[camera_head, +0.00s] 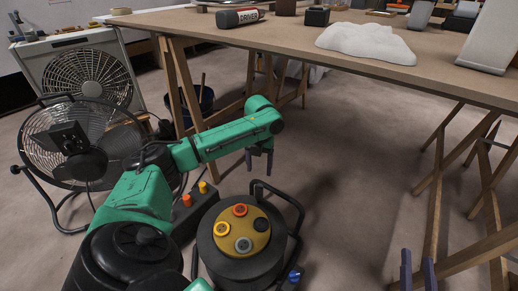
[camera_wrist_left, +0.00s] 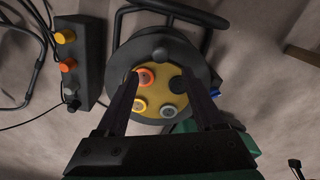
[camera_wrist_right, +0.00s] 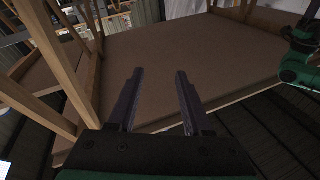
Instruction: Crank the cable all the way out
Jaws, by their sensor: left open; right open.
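The cable reel (camera_head: 203,250) is a dark drum with a yellow face (camera_head: 232,266) and a black tube frame. The face carries an orange, a yellow, a grey and a dark round fitting. In the left wrist view a round black knob (camera_wrist_left: 160,53) shows near the rim of the reel; I cannot tell for sure that it is the crank grip. My left gripper (camera_head: 260,165) is open and points down above the reel, apart from it; its fingers straddle the face in the left wrist view. My right gripper (camera_head: 418,268) is open and empty at lower right.
A control box (camera_head: 197,207) with orange and yellow buttons stands left of the reel. A floor fan (camera_head: 80,140) is farther left. A trestle workbench (camera_head: 260,38) with a driver case (camera_head: 240,18) is behind. Wooden trestle legs (camera_head: 440,170) stand at right.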

